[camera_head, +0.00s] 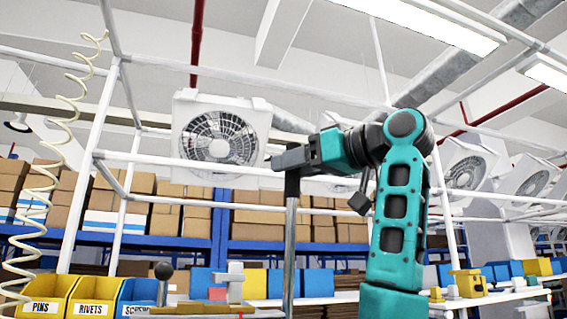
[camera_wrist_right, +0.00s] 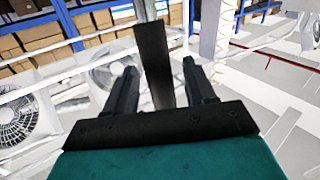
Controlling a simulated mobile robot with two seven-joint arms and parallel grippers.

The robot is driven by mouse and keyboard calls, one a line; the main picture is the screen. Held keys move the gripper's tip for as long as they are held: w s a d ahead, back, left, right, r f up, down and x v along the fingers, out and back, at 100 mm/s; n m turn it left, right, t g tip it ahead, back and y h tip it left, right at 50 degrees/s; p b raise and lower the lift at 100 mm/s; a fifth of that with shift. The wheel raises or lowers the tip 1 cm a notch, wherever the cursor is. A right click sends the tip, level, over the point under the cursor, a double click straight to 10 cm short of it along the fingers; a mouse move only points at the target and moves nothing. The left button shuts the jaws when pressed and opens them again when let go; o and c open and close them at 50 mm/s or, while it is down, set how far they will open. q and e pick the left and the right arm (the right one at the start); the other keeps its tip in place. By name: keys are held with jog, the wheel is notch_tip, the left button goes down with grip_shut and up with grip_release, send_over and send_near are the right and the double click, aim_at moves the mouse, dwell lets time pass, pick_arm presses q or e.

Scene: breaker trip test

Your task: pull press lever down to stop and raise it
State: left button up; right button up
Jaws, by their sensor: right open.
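The press lever stands upright in the head view as a grey metal shaft (camera_head: 291,250) with a dark grip at its top. My right gripper (camera_head: 285,160) is at that top end, reaching in from the right on the teal arm. In the right wrist view the black grip (camera_wrist_right: 153,60) lies between the two fingers of my right gripper (camera_wrist_right: 159,66). The fingers are open, with a gap showing on both sides of the grip. The lower end of the shaft is out of the picture. My left gripper is not in view.
A bench holds bins labelled PINS (camera_head: 40,300), RIVETS (camera_head: 95,300) and SCREWS, and a small ball-topped lever (camera_head: 163,272). White frame tubes (camera_head: 125,158) cross behind my arm. A coiled hose (camera_head: 62,125) hangs at left. Fans (camera_head: 222,138) and boxed shelves stand behind.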

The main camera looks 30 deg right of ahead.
jog(key=shift+x, duration=1.4)
jog(key=shift+c, duration=0.2)
grip_shut()
